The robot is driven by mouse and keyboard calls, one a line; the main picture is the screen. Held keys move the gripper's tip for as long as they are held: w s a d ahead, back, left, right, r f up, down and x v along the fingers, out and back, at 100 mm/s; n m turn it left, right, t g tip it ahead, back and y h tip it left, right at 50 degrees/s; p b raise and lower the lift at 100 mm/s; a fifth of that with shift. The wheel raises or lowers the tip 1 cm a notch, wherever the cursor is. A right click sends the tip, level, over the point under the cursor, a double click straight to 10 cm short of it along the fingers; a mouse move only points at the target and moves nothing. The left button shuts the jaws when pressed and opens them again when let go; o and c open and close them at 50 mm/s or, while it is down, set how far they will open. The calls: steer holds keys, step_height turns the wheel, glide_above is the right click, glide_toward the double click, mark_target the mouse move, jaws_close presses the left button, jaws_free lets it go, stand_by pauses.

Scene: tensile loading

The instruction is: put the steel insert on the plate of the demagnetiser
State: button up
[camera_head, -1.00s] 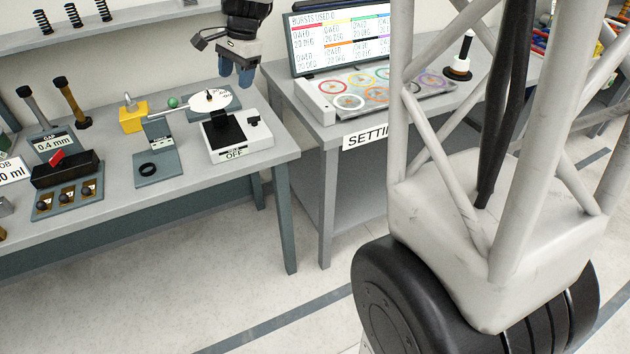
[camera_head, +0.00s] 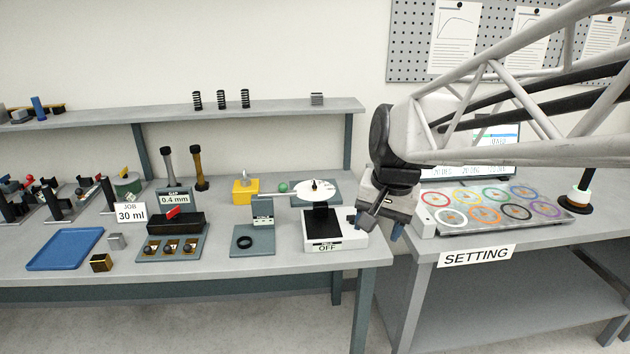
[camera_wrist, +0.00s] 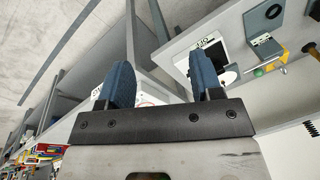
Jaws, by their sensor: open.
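The demagnetiser (camera_head: 349,237) is a white box marked OFF with a black plate (camera_head: 321,222), near the right end of the left bench. A round white dial stands behind the plate, and nothing is seen lying on the plate. A small grey metal cube (camera_head: 116,241), which looks like the steel insert, sits right of the blue tray; I cannot be sure it is the one. My gripper (camera_head: 380,231) is open and empty, just right of the demagnetiser near the gap between the benches. The wrist view shows its two blue fingers (camera_wrist: 163,82) apart, with the demagnetiser (camera_wrist: 190,62) beyond them.
A blue tray (camera_head: 66,249), a brass cube (camera_head: 101,263), a black gap block (camera_head: 176,225) and a ring on a grey pad (camera_head: 253,250) share the bench. Another grey block (camera_head: 317,99) is on the shelf. The SETTING table (camera_head: 475,256) holds coloured rings.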

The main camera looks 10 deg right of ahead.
steer(key=s+f+n, duration=0.2)
steer(key=s, duration=0.5)
steer(key=s+d+f+n+h, duration=0.1)
steer(key=s+f+n, duration=0.1)
steer(key=s, duration=0.6)
steer(key=shift+f+n+t, duration=0.15)
steer(key=shift+n+t, duration=0.25)
steer(key=shift+n, duration=0.1)
